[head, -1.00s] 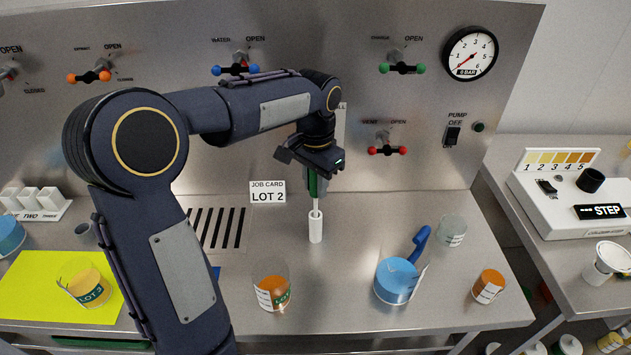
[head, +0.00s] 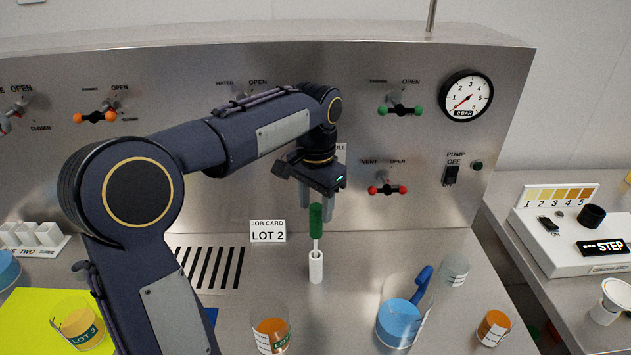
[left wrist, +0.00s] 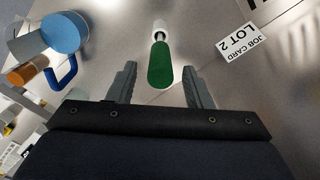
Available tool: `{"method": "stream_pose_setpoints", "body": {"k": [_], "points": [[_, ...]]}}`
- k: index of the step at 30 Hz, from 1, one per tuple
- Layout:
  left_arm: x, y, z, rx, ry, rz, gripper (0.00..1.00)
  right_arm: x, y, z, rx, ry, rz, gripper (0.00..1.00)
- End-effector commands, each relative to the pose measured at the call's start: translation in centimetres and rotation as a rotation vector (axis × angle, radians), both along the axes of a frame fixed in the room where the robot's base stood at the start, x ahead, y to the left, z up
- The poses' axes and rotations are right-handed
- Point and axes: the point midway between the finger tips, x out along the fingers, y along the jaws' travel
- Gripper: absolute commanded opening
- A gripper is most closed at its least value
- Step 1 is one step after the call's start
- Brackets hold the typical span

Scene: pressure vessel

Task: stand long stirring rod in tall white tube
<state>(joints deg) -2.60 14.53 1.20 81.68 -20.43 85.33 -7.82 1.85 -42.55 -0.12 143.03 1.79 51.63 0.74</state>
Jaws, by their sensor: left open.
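The stirring rod has a green handle (head: 315,222) and a thin pale shaft, and stands nearly upright in the tall white tube (head: 316,267) on the steel bench. My left gripper (head: 317,212) is open around and just above the handle's top, with the fingers apart from it. In the left wrist view the green handle (left wrist: 160,68) lies beyond and between the two open fingers (left wrist: 160,85), and the white tube (left wrist: 160,27) shows behind it. The rod's lower end is hidden inside the tube. My right gripper is not in view.
A job card reading LOT 2 (head: 267,231) stands left of the tube. Valve handles (head: 388,189) project from the back panel.

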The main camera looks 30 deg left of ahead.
Motion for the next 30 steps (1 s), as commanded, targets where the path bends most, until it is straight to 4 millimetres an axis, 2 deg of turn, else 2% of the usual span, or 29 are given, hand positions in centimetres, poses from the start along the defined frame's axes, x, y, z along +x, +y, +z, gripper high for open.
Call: {"method": "stream_pose_setpoints", "body": {"k": [3,9,16,19,22,25,30], "points": [[0.1,0.0,2.8,-0.001,-0.004,0.000,0.46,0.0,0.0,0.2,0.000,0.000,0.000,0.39],[0.0,0.0,5.7,-0.001,-0.001,0.000,0.46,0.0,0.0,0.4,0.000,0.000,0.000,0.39],[-0.1,0.0,6.7,-0.002,0.000,0.000,0.46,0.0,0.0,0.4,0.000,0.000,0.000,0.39],[-0.9,0.1,6.6,-0.013,-0.014,0.007,0.46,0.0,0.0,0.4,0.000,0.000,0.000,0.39],[-3.4,0.0,6.3,-0.052,-0.062,0.027,0.46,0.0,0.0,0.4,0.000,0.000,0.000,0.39],[-7.6,-0.5,5.0,-0.121,-0.137,0.073,0.46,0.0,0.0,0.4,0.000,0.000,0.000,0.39],[-15.1,-3.0,0.7,-0.263,-0.277,0.192,0.46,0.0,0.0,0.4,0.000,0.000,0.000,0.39]]}}
